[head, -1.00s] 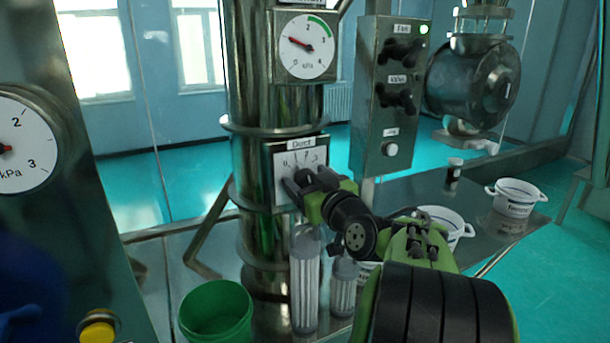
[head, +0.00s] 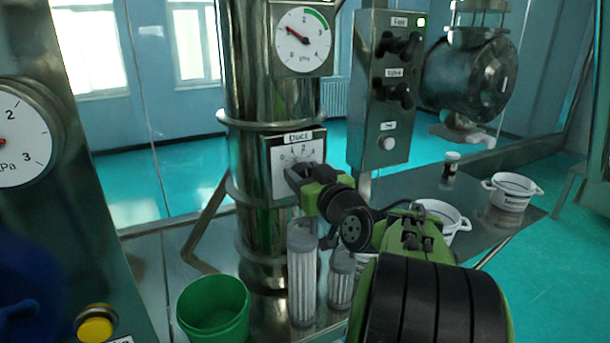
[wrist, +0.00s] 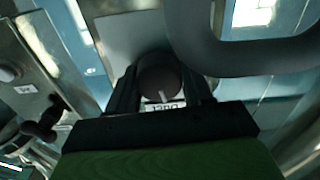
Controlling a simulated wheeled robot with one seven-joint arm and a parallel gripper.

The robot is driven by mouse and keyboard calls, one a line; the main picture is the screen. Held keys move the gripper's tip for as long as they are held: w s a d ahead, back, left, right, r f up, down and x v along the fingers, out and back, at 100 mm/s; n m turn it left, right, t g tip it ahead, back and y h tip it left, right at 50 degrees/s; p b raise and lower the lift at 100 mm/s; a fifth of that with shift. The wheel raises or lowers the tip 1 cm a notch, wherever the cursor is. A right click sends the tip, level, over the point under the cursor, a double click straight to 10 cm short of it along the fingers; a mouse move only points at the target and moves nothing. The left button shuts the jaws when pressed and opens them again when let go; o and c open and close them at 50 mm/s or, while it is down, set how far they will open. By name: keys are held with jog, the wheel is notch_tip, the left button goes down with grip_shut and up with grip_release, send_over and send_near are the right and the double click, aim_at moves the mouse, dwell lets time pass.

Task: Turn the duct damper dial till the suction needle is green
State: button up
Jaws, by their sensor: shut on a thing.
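The duct damper dial plate (head: 283,153), labelled "Duct" with a numbered scale, is on the steel duct in the head view. My gripper (head: 300,174) is at the plate and hides the knob there. In the wrist view the dark round dial knob (wrist: 160,77) with a pale pointer mark sits between the two fingers of my gripper (wrist: 161,92), which is shut on it. The suction gauge (head: 303,40) is above on the duct. Its red needle points up and left, between 1 and 2, outside the green arc at the upper right.
A control box (head: 385,90) with dark knobs and a lit green lamp stands right of the duct. Clear ribbed cylinders (head: 303,270) and a green bucket (head: 214,306) are below. White pots (head: 512,191) stand on the bench at right. Another gauge (head: 20,140) is at far left.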

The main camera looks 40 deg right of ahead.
jog(key=shift+r+m+b, duration=0.1)
jog(key=shift+m+b, duration=0.2)
jog(key=shift+m, duration=2.1)
jog(key=o, duration=1)
jog(key=b+v, duration=0.2)
jog(key=v, duration=1.3)
jog(key=shift+s+b, duration=0.4)
jog(key=shift+a, duration=0.15)
